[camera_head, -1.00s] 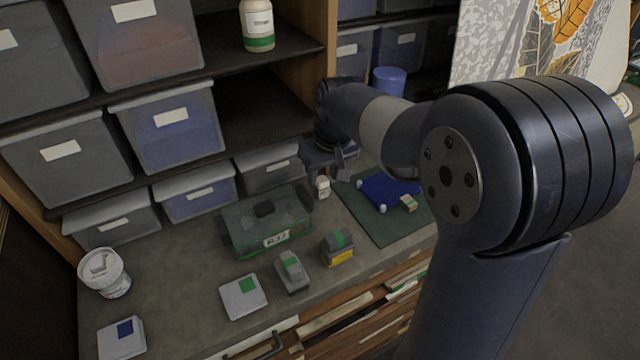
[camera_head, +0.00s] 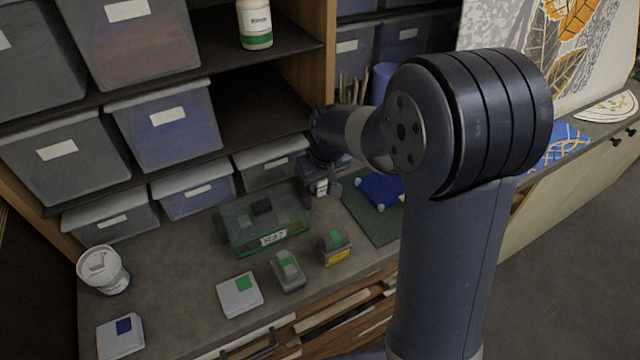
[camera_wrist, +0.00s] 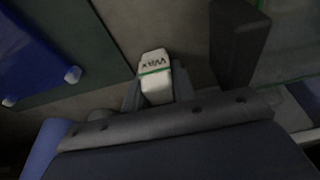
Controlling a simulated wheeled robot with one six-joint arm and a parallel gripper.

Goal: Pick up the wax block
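The wax block (camera_wrist: 155,68) is a small white block with dark lettering and a green band. In the wrist view it lies between the two fingers of my gripper (camera_wrist: 157,90), its lettered end reaching past the fingertips. The fingers flank it closely, with what look like narrow gaps, so the gripper seems open around it. In the head view the block (camera_head: 321,187) shows small and pale on the counter, just right of the green clear box. My gripper (camera_head: 322,180) is down at it and partly hides it.
The green clear box (camera_head: 262,226) with a dark piece on top stands close to the left of my gripper. Several small blocks lie in front. Shelf bins (camera_head: 270,168) stand behind.

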